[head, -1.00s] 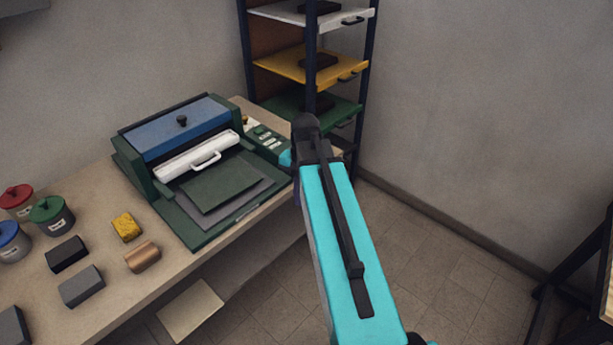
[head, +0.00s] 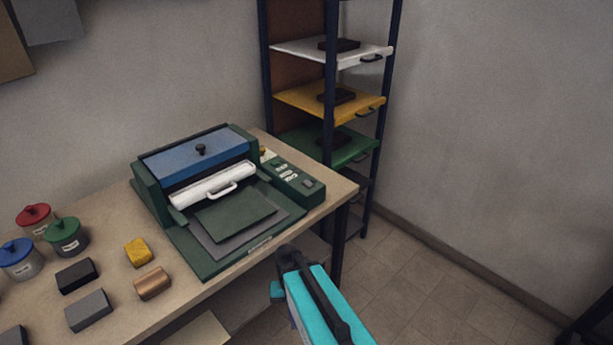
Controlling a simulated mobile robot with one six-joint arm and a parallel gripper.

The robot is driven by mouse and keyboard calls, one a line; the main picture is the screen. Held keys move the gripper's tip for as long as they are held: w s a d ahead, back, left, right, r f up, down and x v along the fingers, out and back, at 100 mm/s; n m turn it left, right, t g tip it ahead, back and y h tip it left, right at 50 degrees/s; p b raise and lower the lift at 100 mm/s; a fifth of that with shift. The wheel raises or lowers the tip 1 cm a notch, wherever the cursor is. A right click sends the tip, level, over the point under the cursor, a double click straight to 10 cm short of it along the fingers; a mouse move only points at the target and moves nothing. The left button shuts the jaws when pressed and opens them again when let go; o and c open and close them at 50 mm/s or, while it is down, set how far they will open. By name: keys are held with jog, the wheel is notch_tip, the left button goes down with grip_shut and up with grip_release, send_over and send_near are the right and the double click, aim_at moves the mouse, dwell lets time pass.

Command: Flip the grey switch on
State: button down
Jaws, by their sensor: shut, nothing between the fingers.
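The dark green control panel (head: 293,178) lies along the right side of a green press with a blue top (head: 198,157). It carries several small pale and grey parts, too small to tell which is the grey switch or how it is set. My teal arm reaches in from the bottom, in front of the table's edge and below the panel. My gripper does not show; my own arm link and its black joint fill that part of the view.
The table (head: 232,292) holds lidded jars, including a green one (head: 65,236), and several blocks at left. A dark-framed rack with white, yellow (head: 310,101) and green shelves stands behind the panel. The space above the panel is clear. Bare floor (head: 420,270) lies at right.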

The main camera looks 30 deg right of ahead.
jog(key=s+a+f+n+g+h, duration=0.1)
jog(key=s+a+f+n, duration=0.4)
jog(key=s+f, duration=0.9)
jog(key=s+a+g+b, duration=0.1)
jog(key=s, duration=0.2)
jog(key=shift+s+a+g, duration=0.15)
jog(key=shift+s+g, duration=0.05)
jog(key=shift+g, duration=0.1)
